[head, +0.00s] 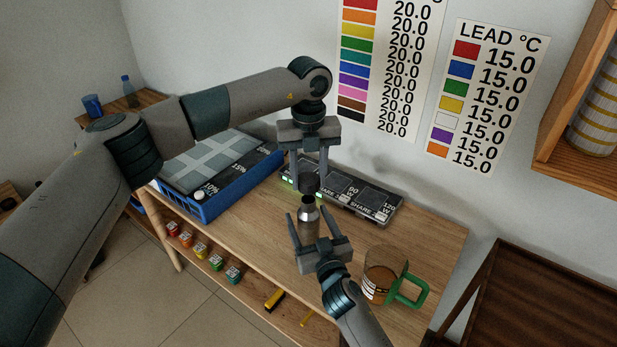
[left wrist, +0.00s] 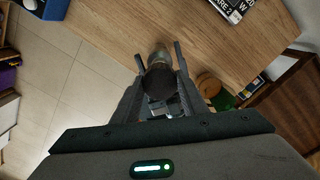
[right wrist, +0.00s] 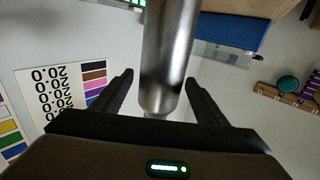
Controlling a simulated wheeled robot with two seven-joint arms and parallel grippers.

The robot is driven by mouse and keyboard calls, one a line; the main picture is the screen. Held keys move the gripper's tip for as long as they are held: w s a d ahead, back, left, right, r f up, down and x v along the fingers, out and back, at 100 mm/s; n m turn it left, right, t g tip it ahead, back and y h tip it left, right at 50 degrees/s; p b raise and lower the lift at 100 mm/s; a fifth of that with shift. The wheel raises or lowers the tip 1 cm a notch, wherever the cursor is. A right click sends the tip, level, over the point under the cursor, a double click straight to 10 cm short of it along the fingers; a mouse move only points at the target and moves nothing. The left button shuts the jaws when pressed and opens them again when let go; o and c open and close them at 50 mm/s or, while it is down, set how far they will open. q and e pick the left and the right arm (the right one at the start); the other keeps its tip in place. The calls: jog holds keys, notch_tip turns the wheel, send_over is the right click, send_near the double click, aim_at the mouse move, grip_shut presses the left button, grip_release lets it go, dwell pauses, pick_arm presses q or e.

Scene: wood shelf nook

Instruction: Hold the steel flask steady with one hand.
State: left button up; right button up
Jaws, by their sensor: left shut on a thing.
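The steel flask (head: 309,222) is a silver cylinder with a dark top (head: 310,186), upright over the front of the table. My left gripper (head: 310,178) points down from above and is shut on the flask's dark top, which also fills the space between its fingers in the left wrist view (left wrist: 161,82). My right gripper (head: 311,214) comes from the front, its fingers open on either side of the flask body. In the right wrist view the flask's steel body (right wrist: 168,60) is between the spread fingers, with gaps on both sides. The flask's base is hidden in the head view.
A blue crate with a grey top (head: 222,170) stands left on the wooden table (head: 430,235). A dark charging panel (head: 350,193) lies behind the flask. A mug with a green handle (head: 385,280) stands close right of my right gripper. Free table lies at the right back.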

dwell(0.3)
pick_arm(q)
notch_tip(320, 180, down, 2)
jog(key=shift+f+b, duration=0.1)
jog(key=shift+b, duration=1)
pick_arm(e)
jog(key=v, duration=1.2)
pick_arm(q)
jog(key=shift+f, duration=0.1)
